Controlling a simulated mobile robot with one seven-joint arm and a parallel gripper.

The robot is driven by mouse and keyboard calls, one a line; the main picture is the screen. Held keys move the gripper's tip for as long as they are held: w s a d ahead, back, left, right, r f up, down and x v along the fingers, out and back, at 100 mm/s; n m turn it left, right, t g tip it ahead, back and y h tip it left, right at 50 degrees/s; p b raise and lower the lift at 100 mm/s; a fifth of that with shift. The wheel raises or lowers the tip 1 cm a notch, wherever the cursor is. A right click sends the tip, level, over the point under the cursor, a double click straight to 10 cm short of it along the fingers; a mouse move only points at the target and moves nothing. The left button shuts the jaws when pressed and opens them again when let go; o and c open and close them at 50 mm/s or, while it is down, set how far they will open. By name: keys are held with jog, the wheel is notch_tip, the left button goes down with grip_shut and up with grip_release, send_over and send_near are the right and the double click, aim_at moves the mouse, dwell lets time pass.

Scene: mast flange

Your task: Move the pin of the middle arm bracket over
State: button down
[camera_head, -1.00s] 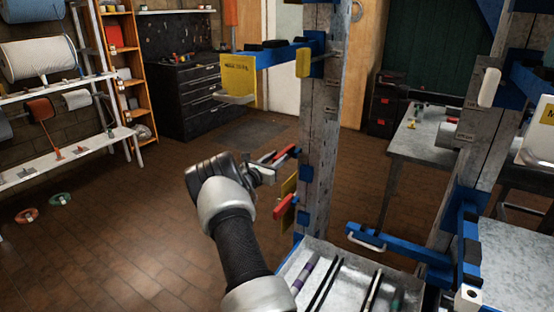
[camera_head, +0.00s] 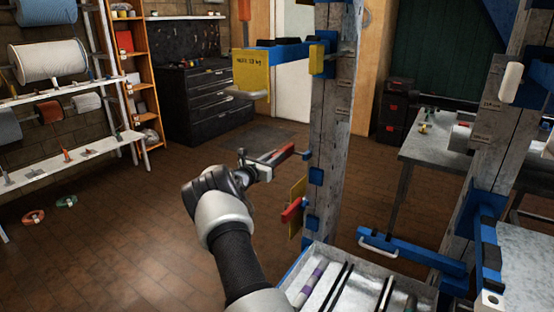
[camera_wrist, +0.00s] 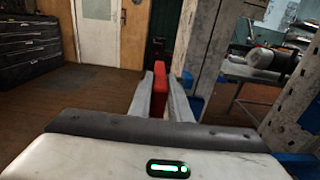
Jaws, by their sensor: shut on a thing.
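My gripper (camera_head: 280,157) is shut on a red bar (camera_head: 285,154), which looks like the pin's handle, at the left side of the grey mast (camera_head: 332,130). In the wrist view the red bar (camera_wrist: 159,85) stands between the two grey fingers (camera_wrist: 160,100). A small blue piece (camera_head: 306,155) lies between the bar's right end and the mast; I cannot tell whether they touch. A blue bracket (camera_head: 317,177) sits on the mast just below. Lower, another red piece (camera_head: 292,210) stands by a yellow plate (camera_head: 299,190).
A blue arm (camera_head: 292,53) with a yellow load plate (camera_head: 251,73) juts left above my gripper. A metal tray (camera_head: 320,285) with rods lies below right. A blue arm with a white handle (camera_head: 378,245) is at lower right.

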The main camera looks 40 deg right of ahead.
jog(key=c, duration=1.6)
grip_release()
jog(key=shift+w+a+r, duration=0.1)
jog(key=shift+w+a, duration=0.05)
jog(key=shift+w, duration=0.15)
jog(key=shift+c, duration=0.2)
jog(key=shift+s, duration=0.1)
jog(key=p+v, duration=0.3)
jog(key=v, duration=1.4)
jog(key=shift+s+a+r, duration=0.1)
jog(key=shift+a+r, duration=0.05)
